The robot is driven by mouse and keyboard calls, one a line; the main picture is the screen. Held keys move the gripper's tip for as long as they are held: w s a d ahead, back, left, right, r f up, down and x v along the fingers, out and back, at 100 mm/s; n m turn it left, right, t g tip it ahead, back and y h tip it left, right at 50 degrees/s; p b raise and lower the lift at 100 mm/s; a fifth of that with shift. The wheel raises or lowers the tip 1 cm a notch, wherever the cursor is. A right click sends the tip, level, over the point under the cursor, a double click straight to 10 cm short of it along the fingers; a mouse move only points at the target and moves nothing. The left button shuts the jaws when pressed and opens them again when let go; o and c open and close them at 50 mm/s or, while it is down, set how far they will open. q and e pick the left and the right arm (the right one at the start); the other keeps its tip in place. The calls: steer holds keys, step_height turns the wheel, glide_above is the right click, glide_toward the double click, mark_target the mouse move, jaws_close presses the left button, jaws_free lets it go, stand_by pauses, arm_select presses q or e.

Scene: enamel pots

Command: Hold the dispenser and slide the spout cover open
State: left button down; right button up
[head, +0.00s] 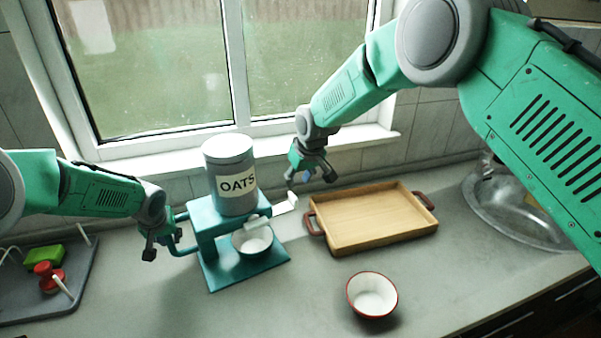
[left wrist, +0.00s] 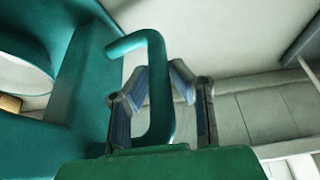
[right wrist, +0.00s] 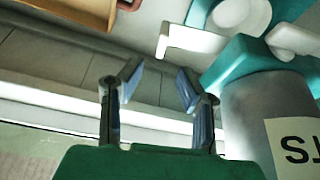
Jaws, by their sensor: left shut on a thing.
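The oats dispenser is a grey canister (head: 232,178) labelled OATS on a teal stand (head: 205,222). My left gripper (head: 165,243) is shut on the teal side handle (left wrist: 158,95), which passes between its fingers in the left wrist view. The white spout cover (head: 285,205) sticks out to the right below the canister, its end bent up. It also shows in the right wrist view (right wrist: 190,40). My right gripper (head: 312,176) is open and empty, above and a little right of the cover's end, apart from it. A small bowl (head: 252,249) stands under the spout.
A wooden tray (head: 372,217) with dark red handles lies right of the dispenser. A red-rimmed white bowl (head: 371,295) stands in front. A sink (head: 490,215) is at right. A grey rack (head: 70,295) with green and red items is at left. The window wall is behind.

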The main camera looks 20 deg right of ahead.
steer(key=v, duration=0.3)
steer(key=shift+s+r, duration=0.1)
steer(key=shift+r, duration=0.1)
arm_select(q)
steer(key=c, duration=1.5)
jaws_free()
steer(key=shift+r, duration=3.55)
steer(key=o, duration=0.6)
arm_select(e)
steer(key=shift+f, duration=0.1)
